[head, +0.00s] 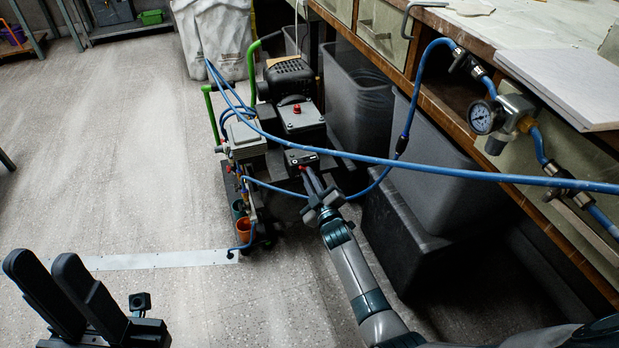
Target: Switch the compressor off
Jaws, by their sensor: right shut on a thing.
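The compressor (288,78) stands on the floor in the upper middle, with a dark motor and a grey box topped by a red knob (296,108). A small dark switch box (297,157) sits low on its front. My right gripper (307,172) reaches up to this box and is shut on a small red switch there. The fingers hide most of that switch, and I cannot tell its position. My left gripper (40,262) is at the lower left with its two fingers apart, empty and far from the compressor.
A workbench (465,125) with a pressure gauge (481,117) runs along the right, with grey bins (430,160) below. The floor (110,160) at left is clear.

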